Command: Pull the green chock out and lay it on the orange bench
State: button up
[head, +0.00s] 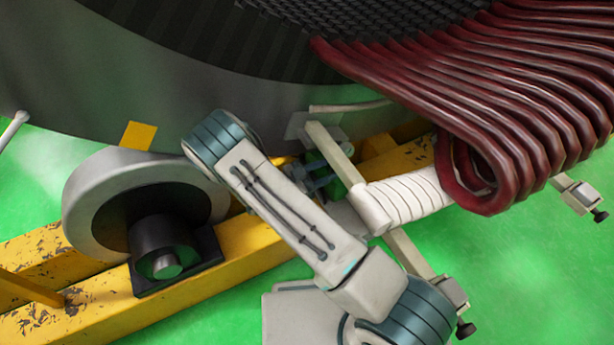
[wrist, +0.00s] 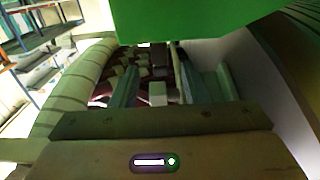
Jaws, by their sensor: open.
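The green chock (head: 341,160) is a dark green block beside the yellow frame, below the big grey ring in the head view. Parts of my arm and a beige post partly hide it. A bright green block (wrist: 185,18), which looks like the chock, fills the top of the wrist view. My gripper (head: 308,180) is just left of the chock in the head view. In the wrist view, its two fingers (wrist: 158,88) are apart with nothing held between them. I cannot tell whether they touch the chock. The orange bench is not clearly visible in either view.
The grey ring (head: 200,95) stands close above my gripper. A white-wrapped roll (head: 408,198) and dark red coils (head: 500,120) lie close on the right. A grey roller (head: 90,185) sits on the yellow frame (head: 250,240). Shelving (wrist: 38,50) shows at the wrist view's upper left.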

jog(key=shift+x, duration=2.7)
jog(key=shift+c, duration=0.3)
grip_shut()
